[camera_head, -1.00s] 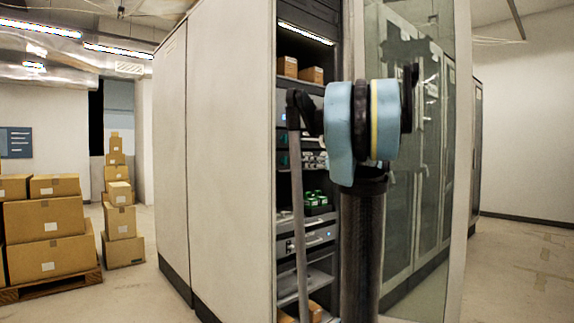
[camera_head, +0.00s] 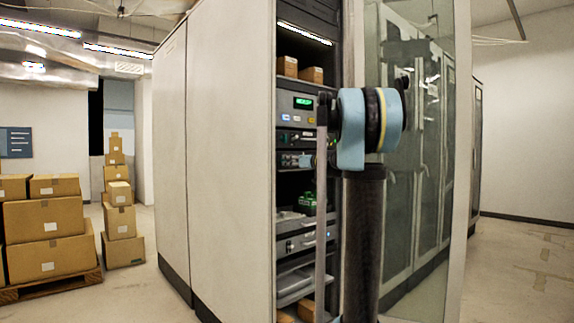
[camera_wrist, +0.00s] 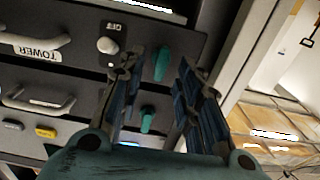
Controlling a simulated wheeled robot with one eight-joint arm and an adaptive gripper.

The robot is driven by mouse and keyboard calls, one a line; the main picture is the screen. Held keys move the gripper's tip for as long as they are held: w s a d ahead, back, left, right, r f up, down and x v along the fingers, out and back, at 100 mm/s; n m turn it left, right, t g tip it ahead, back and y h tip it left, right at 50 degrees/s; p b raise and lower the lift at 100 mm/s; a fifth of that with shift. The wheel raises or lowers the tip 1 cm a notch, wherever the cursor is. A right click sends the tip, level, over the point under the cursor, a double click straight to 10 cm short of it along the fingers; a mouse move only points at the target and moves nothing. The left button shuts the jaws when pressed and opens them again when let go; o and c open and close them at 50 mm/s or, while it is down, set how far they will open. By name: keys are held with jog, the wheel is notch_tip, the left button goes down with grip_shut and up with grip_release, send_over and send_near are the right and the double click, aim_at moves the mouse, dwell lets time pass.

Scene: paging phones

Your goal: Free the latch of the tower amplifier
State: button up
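The tower amplifier (camera_wrist: 75,25) is a dark panel labelled TOWER at the upper left of the wrist view. It has a grey handle (camera_wrist: 38,48), a round white knob (camera_wrist: 108,45) beside an OFF mark, and a teal latch (camera_wrist: 161,62) at its right end. The latch stands roughly along the fingers' direction. My gripper (camera_wrist: 157,68) is open, its two fingers on either side of this latch in the picture. I cannot tell whether either finger touches it.
A similar unit with a handle (camera_wrist: 38,98) and its own teal latch (camera_wrist: 147,119) lies just below in the wrist view. A pale rack post (camera_wrist: 235,65) runs close to the right finger. The open glass door (camera_head: 410,150) stands right of my arm.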

jog(key=x, duration=0.3)
grip_shut()
